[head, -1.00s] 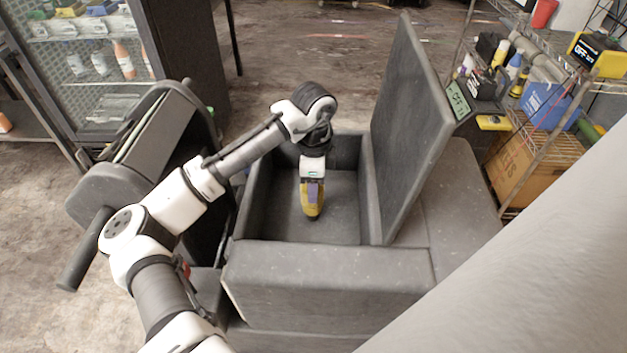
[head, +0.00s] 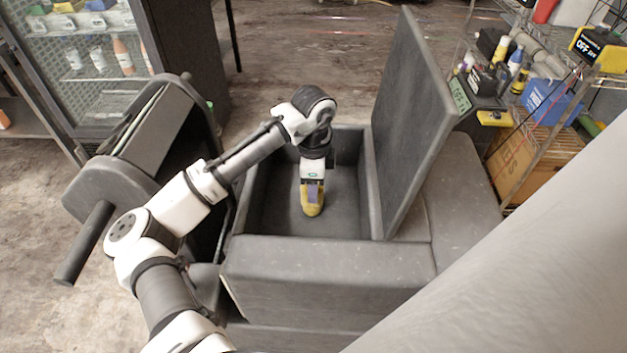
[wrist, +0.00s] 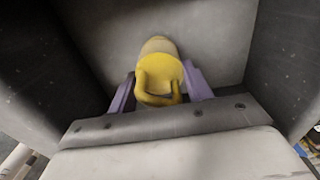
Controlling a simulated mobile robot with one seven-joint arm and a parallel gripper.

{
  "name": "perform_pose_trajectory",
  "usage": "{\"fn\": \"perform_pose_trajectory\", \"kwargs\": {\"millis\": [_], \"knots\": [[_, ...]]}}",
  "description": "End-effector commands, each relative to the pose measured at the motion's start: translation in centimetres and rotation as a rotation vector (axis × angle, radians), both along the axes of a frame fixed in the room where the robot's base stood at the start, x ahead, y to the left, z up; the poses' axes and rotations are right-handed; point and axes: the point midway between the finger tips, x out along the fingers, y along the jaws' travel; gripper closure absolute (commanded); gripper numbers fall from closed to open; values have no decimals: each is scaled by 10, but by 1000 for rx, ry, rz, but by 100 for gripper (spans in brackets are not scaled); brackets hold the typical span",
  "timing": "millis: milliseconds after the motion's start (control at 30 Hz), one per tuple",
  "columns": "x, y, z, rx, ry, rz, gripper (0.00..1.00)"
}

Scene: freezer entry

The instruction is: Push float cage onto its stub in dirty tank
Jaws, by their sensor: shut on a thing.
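The float cage appears as a yellow rounded piece (head: 312,203) in the head view, below my gripper (head: 313,190). In the wrist view the yellow float cage (wrist: 158,75) sits between the two purple fingers of my gripper (wrist: 160,88), which are shut on it. My gripper reaches down inside the open grey tank (head: 262,190). The float cage is near the tank floor. The stub is not visible, and I cannot tell whether the float cage touches anything below.
The tank's lid (head: 415,125) stands raised along its right side. A dark machine with a handle (head: 140,150) stands left of the tank. A wire shelf with a cardboard box (head: 535,160) and a blue bin (head: 552,103) is at the right. Tank walls surround my gripper.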

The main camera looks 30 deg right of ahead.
Motion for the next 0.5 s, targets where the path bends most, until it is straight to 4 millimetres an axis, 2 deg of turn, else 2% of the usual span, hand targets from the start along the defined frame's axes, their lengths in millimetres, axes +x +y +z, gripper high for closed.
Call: {"fn": "perform_pose_trajectory", "kwargs": {"millis": [400,433,500], "knots": [[0,0,-12,0,1,0,73],[0,0,-11,0,1,0,48],[0,0,-11,1,1,0,39]]}}
